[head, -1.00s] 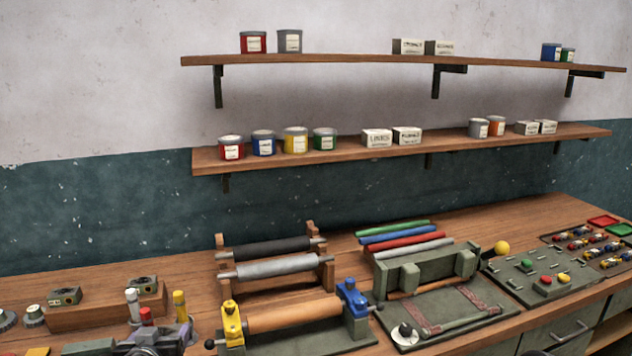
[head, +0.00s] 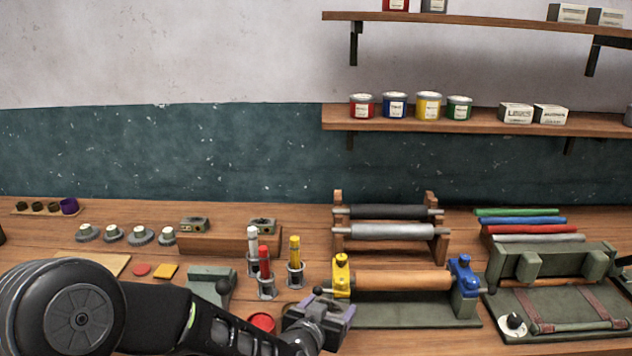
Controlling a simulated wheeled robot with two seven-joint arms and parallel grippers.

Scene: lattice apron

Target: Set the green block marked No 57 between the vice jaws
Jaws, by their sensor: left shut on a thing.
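My left gripper (head: 318,322) is shut, low in the head view; my arm and hand hide what it grips. A grey-green vice-like fixture (head: 208,280) with a black knob stands to its left, partly behind my arm. I cannot see what lies between its jaws. Two small olive-green blocks with labels, a left one (head: 193,224) and a right one (head: 262,225), sit at the wooden riser (head: 228,240) further back. Their markings are too small to read, so I cannot tell which is No 57. My right gripper is out of view.
Upright holders with a white (head: 253,241), a red (head: 264,262) and a yellow cylinder (head: 295,252) stand just behind my left gripper. A roller fixture (head: 400,282) is close on its right. A red round dish (head: 262,321) lies beside my forearm.

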